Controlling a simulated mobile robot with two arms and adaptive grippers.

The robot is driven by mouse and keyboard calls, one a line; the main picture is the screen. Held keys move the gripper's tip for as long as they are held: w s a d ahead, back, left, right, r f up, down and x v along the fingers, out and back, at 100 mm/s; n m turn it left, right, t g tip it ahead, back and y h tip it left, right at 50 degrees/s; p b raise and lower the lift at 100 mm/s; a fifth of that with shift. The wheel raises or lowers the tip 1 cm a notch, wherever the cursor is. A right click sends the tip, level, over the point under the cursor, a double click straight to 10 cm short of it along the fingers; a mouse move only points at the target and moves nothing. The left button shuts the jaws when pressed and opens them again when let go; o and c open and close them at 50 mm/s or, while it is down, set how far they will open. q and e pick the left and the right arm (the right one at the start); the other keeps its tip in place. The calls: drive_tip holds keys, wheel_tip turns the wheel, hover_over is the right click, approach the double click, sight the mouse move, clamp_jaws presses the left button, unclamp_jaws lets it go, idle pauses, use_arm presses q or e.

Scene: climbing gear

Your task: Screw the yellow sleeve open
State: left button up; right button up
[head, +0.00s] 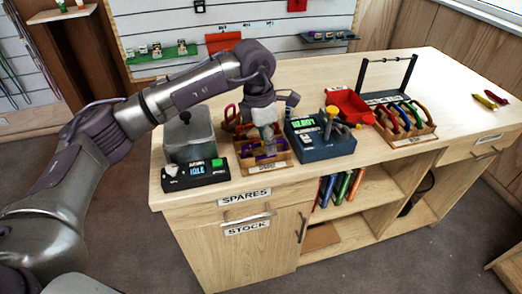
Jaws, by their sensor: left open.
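My left gripper (268,133) reaches down from the left arm over a small wooden tray (278,166). It is open, with its fingers near the tray's contents. Purple and orange gear shows in the tray, partly hidden by the gripper. I cannot tell whether this is the yellow sleeve. A yellow item (484,101) lies at the far right of the table. My right gripper is not in view.
A black box reading IDLE (196,175) and a grey metal container (188,137) stand left of the tray. A wooden rack of coloured carabiners (405,125), a red bin (348,105) and a black stand (388,78) stand to the right. The table's right part is mostly clear.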

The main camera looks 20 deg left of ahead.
use_arm(q)
drive_tip(key=shift+s+f, duration=0.1)
drive_tip(key=shift+f, duration=0.1)
drive_tip(key=shift+f+b, duration=1.1)
drive_tip(key=shift+f, duration=0.15)
drive_tip(key=shift+w+a, duration=0.35)
drive_tip(key=shift+w, duration=0.3)
drive_tip(key=shift+r, duration=0.1)
drive_tip(key=shift+s+r+p, duration=0.1)
drive_tip(key=shift+r+p, duration=0.6)
drive_tip(key=shift+r, duration=0.7)
